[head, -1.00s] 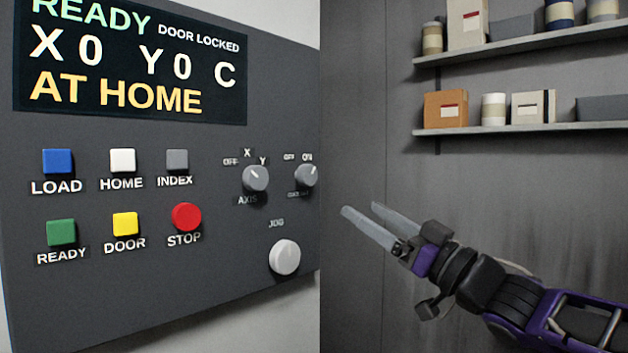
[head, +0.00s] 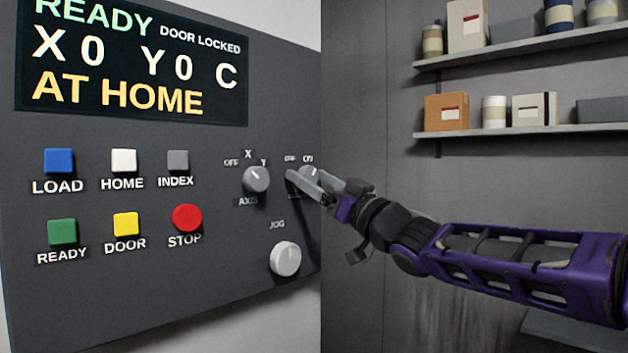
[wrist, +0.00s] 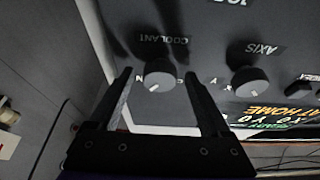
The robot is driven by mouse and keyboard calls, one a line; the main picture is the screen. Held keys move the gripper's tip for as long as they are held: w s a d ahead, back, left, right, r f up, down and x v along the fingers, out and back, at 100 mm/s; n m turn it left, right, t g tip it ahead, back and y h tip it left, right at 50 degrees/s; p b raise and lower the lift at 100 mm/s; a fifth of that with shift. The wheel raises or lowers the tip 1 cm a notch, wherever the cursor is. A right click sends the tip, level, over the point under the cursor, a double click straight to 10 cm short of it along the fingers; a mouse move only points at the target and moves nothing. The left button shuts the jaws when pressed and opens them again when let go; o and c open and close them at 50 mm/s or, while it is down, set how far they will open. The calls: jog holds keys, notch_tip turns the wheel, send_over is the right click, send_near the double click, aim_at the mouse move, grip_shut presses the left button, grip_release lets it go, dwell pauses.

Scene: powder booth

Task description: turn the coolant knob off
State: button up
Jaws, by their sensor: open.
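The coolant knob (head: 309,171) is a round grey knob at the right edge of the dark panel, under OFF and ON labels. My gripper (head: 304,178) is at it in the head view, fingers open, partly covering the knob and its lower label. In the wrist view, turned upside down, the coolant knob (wrist: 160,75) shows between the two open fingertips of my gripper (wrist: 158,74), with a gap on each side. Its white pointer mark slants to the lower left there, towards the ON side.
The axis knob (head: 256,179) is close to the left, and the white jog knob (head: 285,258) is below. The red stop button (head: 187,217) and several square buttons are further left. Shelves (head: 520,133) with boxes stand on the right wall.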

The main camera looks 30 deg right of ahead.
grip_shut()
jog(key=shift+y, duration=0.3)
jog(key=shift+n, duration=0.4)
jog(key=n+y, duration=0.1)
jog(key=n, duration=0.1)
jog(key=n+g+y, duration=0.1)
jog(key=n, duration=0.2)
jog(key=shift+g+y, duration=0.3)
jog(key=n, duration=0.2)
jog(key=n+g+y, duration=0.1)
jog(key=n, duration=0.2)
jog(key=shift+d+g+y, duration=0.1)
jog(key=shift+g+y, duration=0.2)
jog(key=n+g, duration=0.1)
jog(key=n, duration=0.1)
jog(key=n+g+y, duration=0.1)
jog(key=n, duration=0.1)
jog(key=shift+r+n+p, duration=0.15)
jog(key=shift+n+p, duration=0.15)
jog(key=shift+p, duration=0.1)
jog(key=shift+n+g+p, duration=0.5)
jog(key=shift+n+g, duration=0.1)
jog(key=shift+n, duration=1)
